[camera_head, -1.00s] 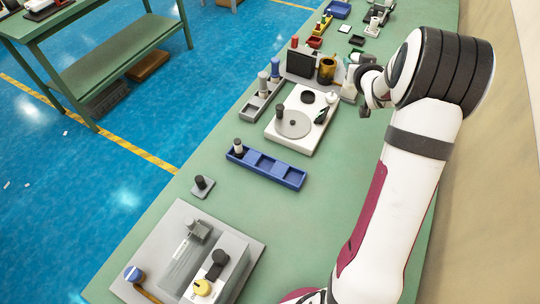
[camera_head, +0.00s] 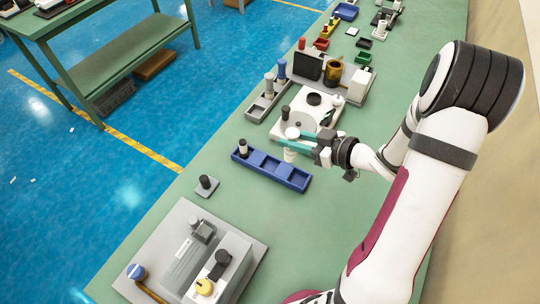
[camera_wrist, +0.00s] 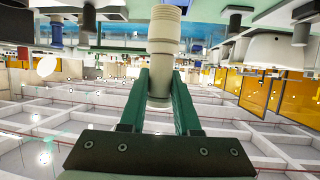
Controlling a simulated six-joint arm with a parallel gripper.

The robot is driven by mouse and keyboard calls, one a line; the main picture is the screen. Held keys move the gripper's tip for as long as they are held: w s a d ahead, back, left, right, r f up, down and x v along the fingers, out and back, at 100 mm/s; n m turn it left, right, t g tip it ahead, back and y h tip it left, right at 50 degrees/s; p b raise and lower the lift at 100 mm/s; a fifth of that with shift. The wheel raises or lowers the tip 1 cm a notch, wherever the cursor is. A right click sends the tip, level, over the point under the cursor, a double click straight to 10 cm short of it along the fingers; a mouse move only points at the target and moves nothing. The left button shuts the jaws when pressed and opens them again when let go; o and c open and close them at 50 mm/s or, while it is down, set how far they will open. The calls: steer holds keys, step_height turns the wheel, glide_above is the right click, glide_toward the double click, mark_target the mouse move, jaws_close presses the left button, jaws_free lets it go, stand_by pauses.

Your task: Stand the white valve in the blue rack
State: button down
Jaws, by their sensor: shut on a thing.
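The white valve (camera_head: 290,155) is a pale ribbed cylinder, held upright over or just behind the back edge of the blue rack. It also shows in the wrist view (camera_wrist: 163,45). My gripper (camera_head: 291,143) is shut on it with teal fingers, which also show in the wrist view (camera_wrist: 160,82). The blue rack (camera_head: 291,182) is long, with several square compartments. I cannot tell how high the valve's lower end is above the rack.
A white fixture block (camera_head: 318,119) stands close behind my gripper. A grey rack with blue- and grey-capped valves (camera_head: 268,107) is behind left. A small grey base with a dark knob (camera_head: 207,185) and a large grey plate (camera_head: 182,216) lie nearer. The green table right of the rack is clear.

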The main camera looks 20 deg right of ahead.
steer(key=w+a+f, duration=0.1)
steer(key=f, duration=0.1)
steer(key=w+a+f, duration=0.1)
steer(key=a+f, duration=0.1)
steer(key=f, duration=0.1)
steer(key=w+a+f, duration=0.1)
steer(key=f, duration=0.1)
steer(key=shift+w+a+f, duration=0.2)
steer(key=shift+a+f, duration=0.1)
steer(key=shift+a, duration=0.05)
steer(key=shift+f, duration=0.25)
steer(key=shift+c, duration=2.4)
jaws_free()
